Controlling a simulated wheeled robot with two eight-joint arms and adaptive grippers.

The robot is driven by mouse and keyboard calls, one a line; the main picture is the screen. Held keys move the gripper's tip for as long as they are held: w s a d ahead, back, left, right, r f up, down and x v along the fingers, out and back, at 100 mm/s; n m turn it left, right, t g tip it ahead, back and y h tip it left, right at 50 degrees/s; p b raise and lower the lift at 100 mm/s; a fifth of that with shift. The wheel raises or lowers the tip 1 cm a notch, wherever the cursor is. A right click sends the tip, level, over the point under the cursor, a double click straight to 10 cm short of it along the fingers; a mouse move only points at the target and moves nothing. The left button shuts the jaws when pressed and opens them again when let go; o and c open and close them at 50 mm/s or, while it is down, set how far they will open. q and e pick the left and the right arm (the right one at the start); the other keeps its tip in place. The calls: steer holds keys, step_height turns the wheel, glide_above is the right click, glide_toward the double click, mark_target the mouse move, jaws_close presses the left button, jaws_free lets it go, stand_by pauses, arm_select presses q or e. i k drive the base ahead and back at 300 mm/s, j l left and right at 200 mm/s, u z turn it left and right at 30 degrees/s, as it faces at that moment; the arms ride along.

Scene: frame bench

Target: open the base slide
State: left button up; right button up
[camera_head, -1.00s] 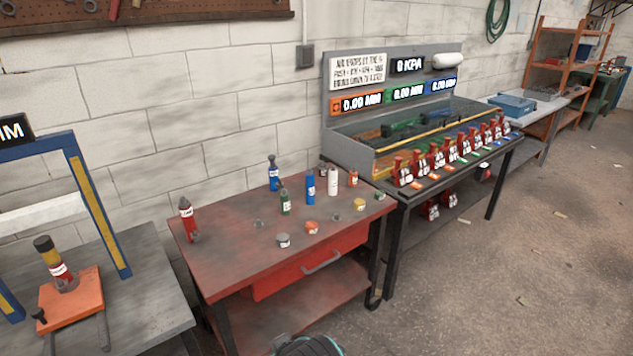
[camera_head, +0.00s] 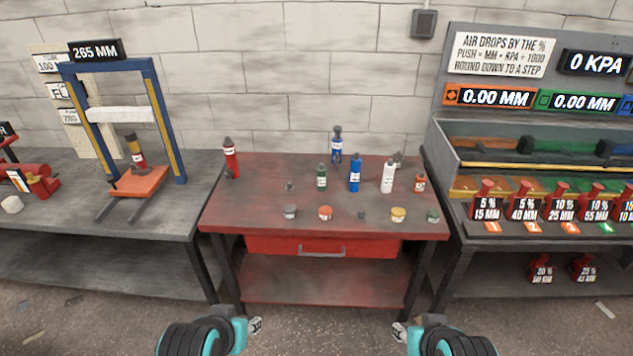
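An orange base plate (camera_head: 138,182) lies at the foot of a blue press frame (camera_head: 154,95) on the left bench. Two dark rails (camera_head: 122,206) reach forward from under it. A red cylinder with a dark and yellow top (camera_head: 136,150) stands on the plate, below the white crossbar. My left gripper (camera_head: 256,326) and my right gripper (camera_head: 400,332) are low at the front, before the red table and far from the plate. Both are small and partly hidden by my arms, so their opening is unclear. Nothing shows held.
A red table (camera_head: 260,215) with a drawer (camera_head: 320,246) stands in the middle, bearing several bottles and small pots. A test bench (camera_head: 500,250) with several red jacks is at the right. A red device (camera_head: 30,180) sits at the far left.

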mark_target(144, 184)
steer(key=l, duration=0.15)
steer(key=u, duration=1.35)
steer(key=i+j, duration=0.25)
steer(key=i, duration=0.3)
steer(key=i+j+z, duration=0.1)
steer(key=i+j, duration=0.15)
steer(key=i, duration=0.25)
steer(key=i+j, duration=0.35)
steer(key=i, duration=0.2)
